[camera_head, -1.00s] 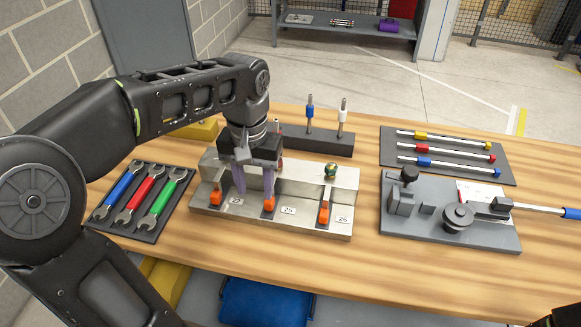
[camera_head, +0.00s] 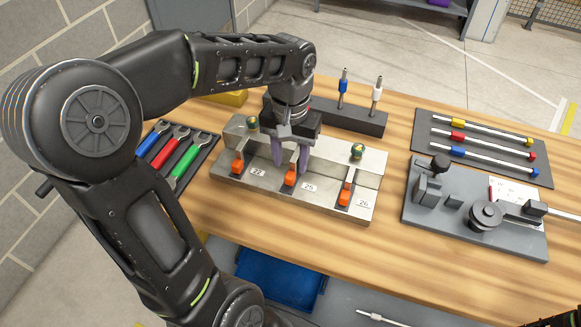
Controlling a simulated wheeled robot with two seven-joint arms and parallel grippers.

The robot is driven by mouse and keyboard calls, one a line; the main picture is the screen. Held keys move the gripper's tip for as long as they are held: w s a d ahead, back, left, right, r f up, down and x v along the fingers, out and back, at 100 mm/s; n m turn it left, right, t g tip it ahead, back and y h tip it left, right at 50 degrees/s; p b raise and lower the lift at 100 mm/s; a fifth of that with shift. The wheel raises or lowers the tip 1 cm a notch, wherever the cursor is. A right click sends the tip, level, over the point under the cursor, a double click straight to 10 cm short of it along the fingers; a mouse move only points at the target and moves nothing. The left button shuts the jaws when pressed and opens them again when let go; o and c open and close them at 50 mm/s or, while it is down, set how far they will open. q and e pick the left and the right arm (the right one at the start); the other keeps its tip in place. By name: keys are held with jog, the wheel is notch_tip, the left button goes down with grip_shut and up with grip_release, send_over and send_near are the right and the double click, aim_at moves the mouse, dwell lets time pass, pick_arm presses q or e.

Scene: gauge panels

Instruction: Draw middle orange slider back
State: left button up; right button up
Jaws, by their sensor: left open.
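A grey metal gauge block (camera_head: 330,153) stands on the wooden table with a row of three orange sliders. The middle orange slider (camera_head: 290,178) sits at the front beside the label 25. The left orange slider (camera_head: 238,167) is by label 22, and the right orange slider (camera_head: 345,197) is by label 26. My left gripper (camera_head: 291,160) points down over the middle of the block, open. Its two purple fingers are just behind the middle slider's tab, one toward each side of its line. Whether they touch it I cannot tell. The fingers and gripper body hide the middle slider's rear part.
A dark rack (camera_head: 350,115) with upright pins stands behind. A grey clamp fixture (camera_head: 475,215) and a tray of coloured rods (camera_head: 485,150) are to the right. The table in front is clear.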

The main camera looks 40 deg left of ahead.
aim_at(290, 174)
pick_arm(q)
jog(key=shift+f, duration=1.95)
grip_shut()
